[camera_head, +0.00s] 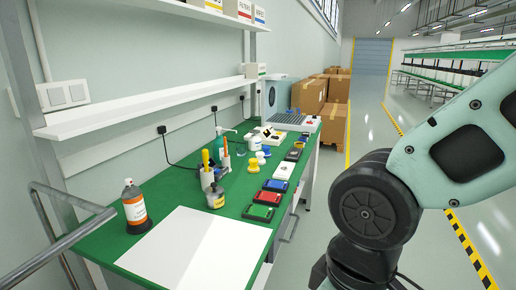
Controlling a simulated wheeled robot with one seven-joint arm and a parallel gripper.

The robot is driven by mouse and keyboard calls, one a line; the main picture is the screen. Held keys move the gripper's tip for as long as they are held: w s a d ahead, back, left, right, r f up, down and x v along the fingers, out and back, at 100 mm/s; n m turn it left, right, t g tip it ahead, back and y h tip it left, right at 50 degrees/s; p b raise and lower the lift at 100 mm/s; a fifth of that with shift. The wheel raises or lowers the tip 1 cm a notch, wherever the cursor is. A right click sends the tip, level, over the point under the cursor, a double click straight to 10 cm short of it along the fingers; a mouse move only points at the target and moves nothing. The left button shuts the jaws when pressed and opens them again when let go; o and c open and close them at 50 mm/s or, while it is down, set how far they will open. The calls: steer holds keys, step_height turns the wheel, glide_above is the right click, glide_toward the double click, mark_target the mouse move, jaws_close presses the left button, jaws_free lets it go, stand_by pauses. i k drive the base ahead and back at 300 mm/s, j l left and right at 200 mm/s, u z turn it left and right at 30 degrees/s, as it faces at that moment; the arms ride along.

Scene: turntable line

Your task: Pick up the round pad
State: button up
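A green-topped workbench (172,268) runs along the wall on the left. A dark, flat round thing (139,227) lies at the foot of a grey bottle with an orange and white label (134,203), near the bench's left edge. It may be the round pad, but I cannot tell for sure. The bottle hides part of it, and I cannot tell whether the bottle stands on it or in front of it. My arm fills the right side of the view. My gripper is not in view.
A white sheet (190,250) covers the near bench. Several coloured boxes, including a red one (267,198), line its right edge. A yellow-labelled jar (215,198) and tool holder (207,178) stand mid-bench. A shelf (150,107) overhangs; a metal rail (60,240) is near left. Cartons (308,95) stand beyond.

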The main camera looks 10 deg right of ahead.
mark_target(260, 155)
steer(key=i+l+z, duration=0.3)
steer(key=i, duration=0.2)
steer(key=i+z, duration=0.35)
steer(key=i+u, duration=0.25)
steer(key=i, duration=0.15)
steer(key=i+l+u, duration=0.15)
steer(key=i+u, duration=0.15)
steer(key=i+l+u, duration=0.15)
steer(key=i+u, duration=0.15)
steer(key=u, duration=0.2)
steer(key=i+l+u, duration=0.2)
steer(key=u, duration=0.25)
steer(key=i+l+u, duration=0.2)
steer(key=l+u, duration=0.3)
steer(key=j, duration=0.1)
